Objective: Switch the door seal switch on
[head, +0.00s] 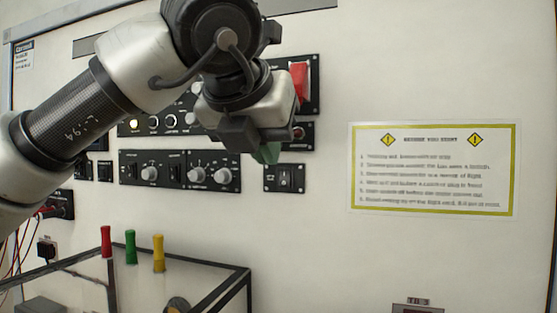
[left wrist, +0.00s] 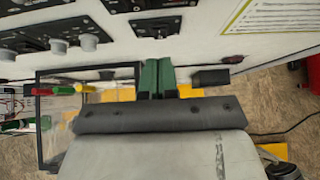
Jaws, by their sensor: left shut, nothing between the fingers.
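My left gripper (head: 268,153), with green fingertips, is in front of the wall just above and left of this switch in the head view. In the left wrist view its two green fingers (left wrist: 158,78) are together and empty. A gap to the switch panel seems visible there. My right gripper is not in view.
Knob panels (head: 180,171) are left of the switch, and a red lever (head: 299,82) is above it. A clear-topped box (head: 205,262) with red, green and yellow handles (head: 130,246) stands below. A yellow-bordered sign (head: 433,167) is on the right wall.

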